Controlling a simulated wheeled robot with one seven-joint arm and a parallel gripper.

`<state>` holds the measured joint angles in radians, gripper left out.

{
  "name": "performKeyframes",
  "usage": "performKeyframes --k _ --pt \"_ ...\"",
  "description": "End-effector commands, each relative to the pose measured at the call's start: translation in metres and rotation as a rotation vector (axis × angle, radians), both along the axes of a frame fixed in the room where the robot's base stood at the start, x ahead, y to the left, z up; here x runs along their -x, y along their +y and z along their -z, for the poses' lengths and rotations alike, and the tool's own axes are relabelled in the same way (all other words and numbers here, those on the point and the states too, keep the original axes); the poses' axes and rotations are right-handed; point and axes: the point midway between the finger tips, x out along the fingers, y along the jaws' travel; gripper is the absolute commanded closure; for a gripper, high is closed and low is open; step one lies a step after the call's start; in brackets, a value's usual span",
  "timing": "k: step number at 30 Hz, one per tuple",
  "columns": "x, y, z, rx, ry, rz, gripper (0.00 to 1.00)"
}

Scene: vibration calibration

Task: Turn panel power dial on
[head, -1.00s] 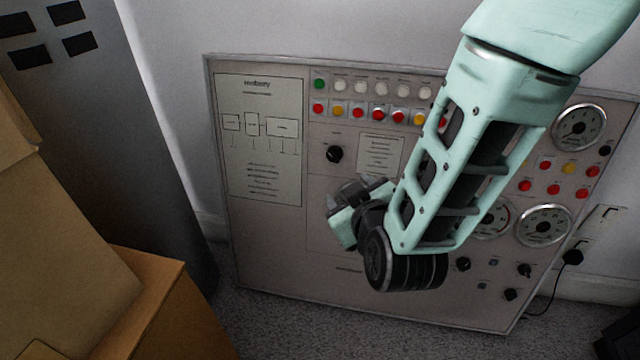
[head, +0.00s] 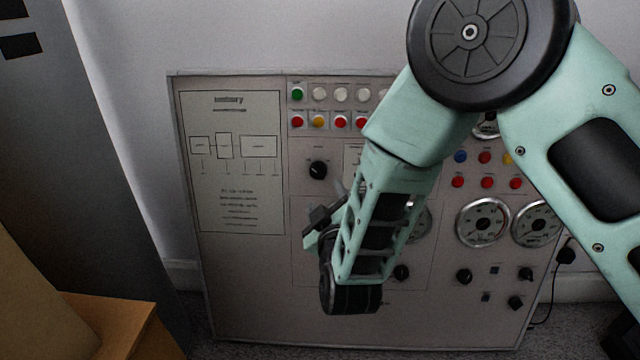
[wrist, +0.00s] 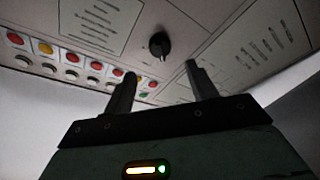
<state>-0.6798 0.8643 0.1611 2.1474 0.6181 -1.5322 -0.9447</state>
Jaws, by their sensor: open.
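The control panel (head: 240,290) is a grey board leaning against the wall. A round black dial (head: 318,169) sits alone near its upper middle, right of the printed diagram sheet. My gripper (head: 324,208) is just below this dial in the head view, partly hidden by my own wrist. In the wrist view the dial (wrist: 159,45) shows ahead of and between the two fingers of my gripper (wrist: 161,73). The fingers are apart with nothing between them, and I see no contact with the dial. Other black knobs (head: 464,277) are at the panel's lower right.
Rows of coloured buttons (head: 340,122) run along the panel's top. Round gauges (head: 483,223) are on its right side. A black plug and cable (head: 565,257) are at the right.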

Motion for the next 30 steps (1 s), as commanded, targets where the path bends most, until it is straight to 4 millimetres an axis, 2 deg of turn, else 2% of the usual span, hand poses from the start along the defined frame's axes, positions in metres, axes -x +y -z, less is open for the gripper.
performKeyframes --k 1,6,12,18,25,26,30 --pt "-0.012 0.001 0.002 -0.002 -0.002 0.004 0.43" --pt "-0.045 0.007 0.003 -0.003 -0.001 0.003 0.43" --pt "-0.072 0.012 0.002 -0.002 0.000 0.001 0.43" --pt "-0.082 0.014 0.001 0.000 0.001 -0.001 0.43" --pt "-0.083 0.014 0.000 0.000 0.001 -0.001 0.43" --pt "-0.083 0.014 0.000 0.000 0.001 0.000 0.45" --pt "-0.083 0.014 0.000 0.000 0.001 0.000 0.84"
